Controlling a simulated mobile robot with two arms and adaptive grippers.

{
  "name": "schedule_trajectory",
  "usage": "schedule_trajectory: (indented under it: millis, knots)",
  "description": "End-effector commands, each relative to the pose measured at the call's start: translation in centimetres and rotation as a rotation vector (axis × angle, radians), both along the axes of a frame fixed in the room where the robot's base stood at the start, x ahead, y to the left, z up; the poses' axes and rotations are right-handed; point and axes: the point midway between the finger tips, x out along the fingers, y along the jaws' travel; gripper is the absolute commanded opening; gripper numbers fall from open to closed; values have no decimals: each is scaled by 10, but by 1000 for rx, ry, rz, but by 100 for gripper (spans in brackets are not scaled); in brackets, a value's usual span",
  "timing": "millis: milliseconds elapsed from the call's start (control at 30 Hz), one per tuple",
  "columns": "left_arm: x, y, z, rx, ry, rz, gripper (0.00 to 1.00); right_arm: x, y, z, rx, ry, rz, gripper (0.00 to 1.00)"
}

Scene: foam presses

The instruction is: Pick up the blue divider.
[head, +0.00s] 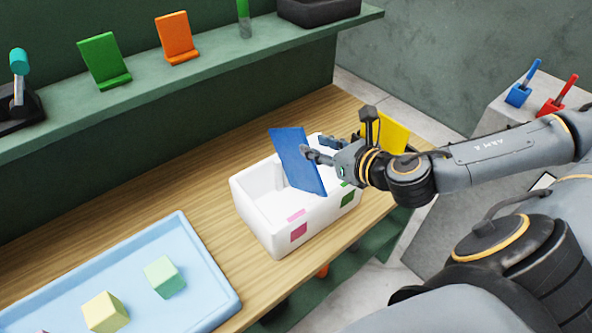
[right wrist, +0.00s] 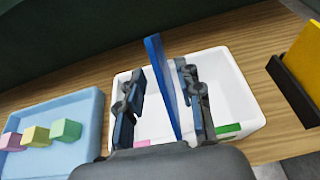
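The blue divider (head: 294,158) is a thin flat panel standing in the white bin (head: 252,212), its top rising above the rim. My right gripper (head: 322,148) is at the divider's upper part. In the right wrist view, the divider (right wrist: 163,85) stands between the two fingers of the right gripper (right wrist: 160,98). The fingers are apart, one on each side, with gaps visible between them and the panel. The divider's bottom edge is hard to make out inside the white bin (right wrist: 235,95). My left gripper is not in view.
A light blue tray (head: 205,262) with several pastel blocks lies left of the bin on the wooden bench (head: 165,185). A yellow panel (right wrist: 308,60) stands in a dark holder (right wrist: 290,92) right of the bin. A green shelf (head: 215,70) with stands runs behind.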

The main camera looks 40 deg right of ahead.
Motion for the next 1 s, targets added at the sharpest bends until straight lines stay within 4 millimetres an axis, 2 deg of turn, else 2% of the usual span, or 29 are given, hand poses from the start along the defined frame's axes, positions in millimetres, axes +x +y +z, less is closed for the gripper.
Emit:
schedule_trajectory:
  millis: [33,200,433,667,1000]
  knots:
    - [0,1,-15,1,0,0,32,5,1,-8,3,-5,1,36]
    - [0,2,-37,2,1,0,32,17,0,-13,-2,-4,-6,36]
    - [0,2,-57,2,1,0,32,28,1,-14,1,-3,-1,36]
    - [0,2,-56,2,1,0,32,33,3,-12,4,-2,2,36]
    - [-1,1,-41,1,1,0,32,66,8,-29,5,-2,-1,36]
